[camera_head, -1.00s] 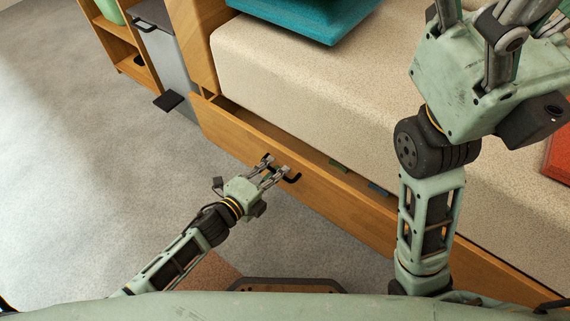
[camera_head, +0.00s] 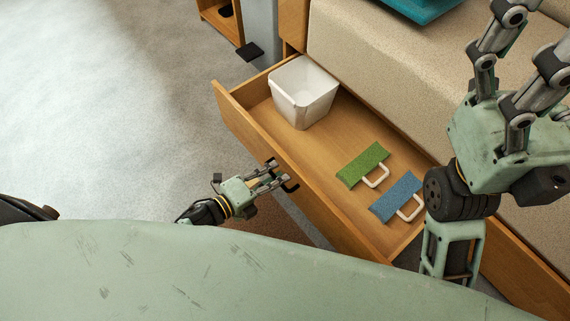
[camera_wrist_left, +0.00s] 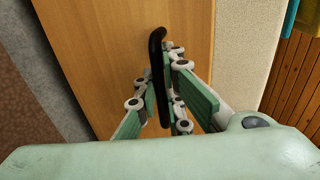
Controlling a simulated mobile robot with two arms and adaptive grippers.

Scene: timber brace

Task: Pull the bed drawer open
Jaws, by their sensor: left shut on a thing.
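The bed drawer (camera_head: 330,222) is a wooden box standing open under the bed, with its inside showing. My left gripper (camera_head: 279,174) is at the drawer's front and shut on its black handle (camera_head: 291,187). In the left wrist view the black handle (camera_wrist_left: 157,60) runs between the fingers of the left gripper (camera_wrist_left: 163,88), against the wooden drawer front (camera_wrist_left: 100,50). My right gripper (camera_head: 510,70) is raised at the upper right, over the bed, with its fingers apart. Its fingertips are partly cut off by the frame.
In the drawer are a white bin (camera_head: 303,92), a green item (camera_head: 361,164) and a blue item (camera_head: 397,196) with pale handles. The bed (camera_head: 390,75) is behind, with a teal cushion (camera_head: 420,8). A black pedal-like piece (camera_head: 249,51) juts out at the back. Grey floor at left is clear.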

